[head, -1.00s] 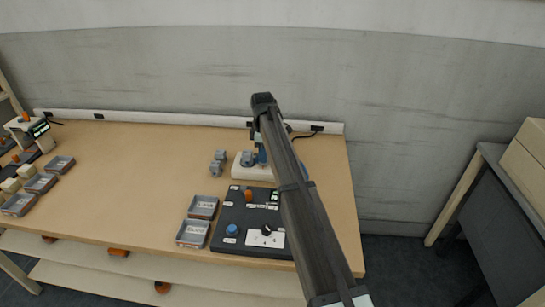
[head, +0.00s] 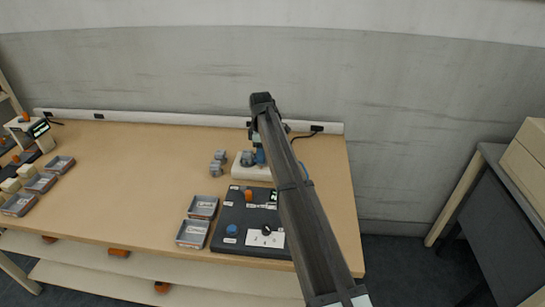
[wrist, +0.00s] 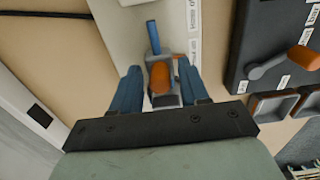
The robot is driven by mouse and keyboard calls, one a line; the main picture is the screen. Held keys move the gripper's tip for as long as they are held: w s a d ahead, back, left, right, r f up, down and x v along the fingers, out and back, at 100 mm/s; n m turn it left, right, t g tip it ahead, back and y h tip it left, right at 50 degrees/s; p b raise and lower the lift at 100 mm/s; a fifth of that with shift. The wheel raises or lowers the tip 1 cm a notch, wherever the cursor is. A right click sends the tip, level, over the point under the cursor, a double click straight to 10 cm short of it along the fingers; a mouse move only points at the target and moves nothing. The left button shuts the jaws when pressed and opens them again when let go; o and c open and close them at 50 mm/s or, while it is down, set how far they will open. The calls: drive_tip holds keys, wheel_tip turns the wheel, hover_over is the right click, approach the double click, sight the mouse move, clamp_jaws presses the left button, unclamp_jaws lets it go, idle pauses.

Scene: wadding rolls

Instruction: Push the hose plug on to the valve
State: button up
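In the wrist view, the two blue fingers of my gripper (wrist: 160,88) stand either side of a grey part with orange pieces (wrist: 161,77). A narrow blue rod (wrist: 153,38) extends beyond it. I cannot tell plug from valve here, or whether both fingers touch the part. In the head view, the white base (head: 240,172) stands at the back right of the table. A grey fitting (head: 247,158) is on its left side, with a blue part (head: 261,157), possibly a finger, beside it. My dark arm hides the base's right side.
A dark panel (head: 228,215) with an orange handle (wrist: 301,57) and a blue knob (head: 232,230) lies in front of the base. Grey trays (head: 192,233) are left of it, and loose grey parts (head: 217,163) lie left of the base. The table's middle (head: 130,165) is clear.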

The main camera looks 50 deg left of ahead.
drive_tip(key=shift+r, duration=0.1)
drive_tip(key=shift+r, duration=3.4)
